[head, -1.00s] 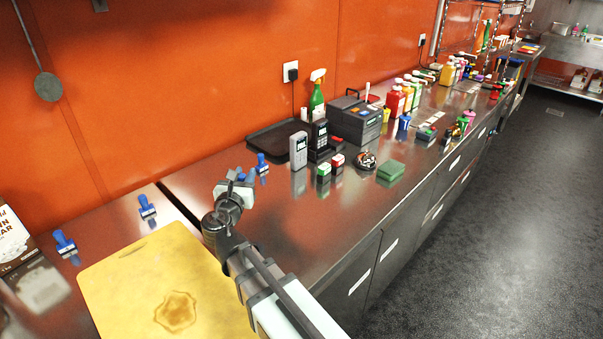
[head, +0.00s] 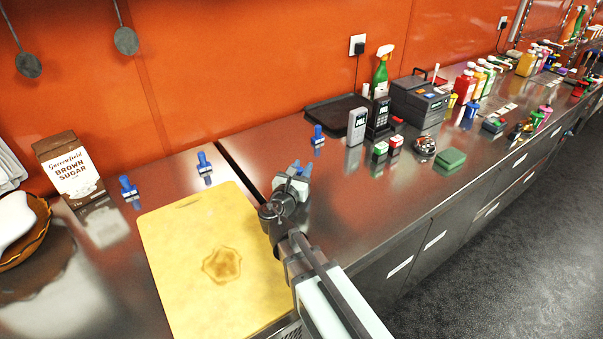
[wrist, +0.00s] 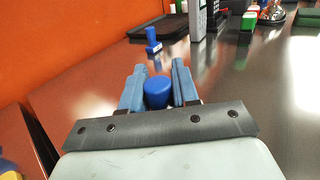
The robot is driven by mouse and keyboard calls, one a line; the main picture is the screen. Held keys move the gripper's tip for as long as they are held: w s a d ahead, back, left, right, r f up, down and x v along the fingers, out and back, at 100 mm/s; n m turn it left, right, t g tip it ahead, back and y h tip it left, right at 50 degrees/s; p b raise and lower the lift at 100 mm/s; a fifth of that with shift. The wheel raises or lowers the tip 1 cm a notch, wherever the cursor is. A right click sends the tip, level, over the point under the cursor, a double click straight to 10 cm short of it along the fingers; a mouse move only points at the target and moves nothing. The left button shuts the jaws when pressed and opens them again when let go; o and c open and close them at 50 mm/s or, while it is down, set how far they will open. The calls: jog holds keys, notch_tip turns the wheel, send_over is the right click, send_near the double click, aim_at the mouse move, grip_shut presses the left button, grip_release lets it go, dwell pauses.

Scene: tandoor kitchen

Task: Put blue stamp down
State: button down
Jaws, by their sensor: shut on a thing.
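My gripper (head: 294,180) is shut on a blue stamp (wrist: 157,92), whose rounded blue handle shows between the two fingers in the wrist view. In the head view, it is over the steel counter just right of the cutting board. The lower part of the held stamp is hidden, and I cannot tell whether it touches the counter. Another blue stamp (head: 318,138) stands upright on the counter beyond my gripper; it also shows in the wrist view (wrist: 152,40). Two more blue stamps stand left of the gap, one behind the board (head: 204,166) and one near the sugar box (head: 129,189).
A yellow cutting board (head: 180,260) with a brown stain lies at left. A sugar box (head: 72,172) stands behind it. A grey device (head: 357,127), small red and green stamps, a bell (head: 425,146) and a green sponge (head: 450,159) stand to the right. Counter (head: 370,200) before them is bare.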

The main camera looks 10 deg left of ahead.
jog(key=shift+f, duration=0.7)
jog(key=shift+f, duration=0.1)
jog(key=c, duration=0.8)
grip_release()
jog(key=shift+c, duration=0.2)
jog(key=shift+s+a, duration=0.2)
jog(key=shift+s, duration=1.05)
jog(key=shift+s+a, duration=0.2)
jog(key=shift+s, duration=1.05)
jog(key=shift+s+a, duration=0.2)
jog(key=shift+s, duration=1.05)
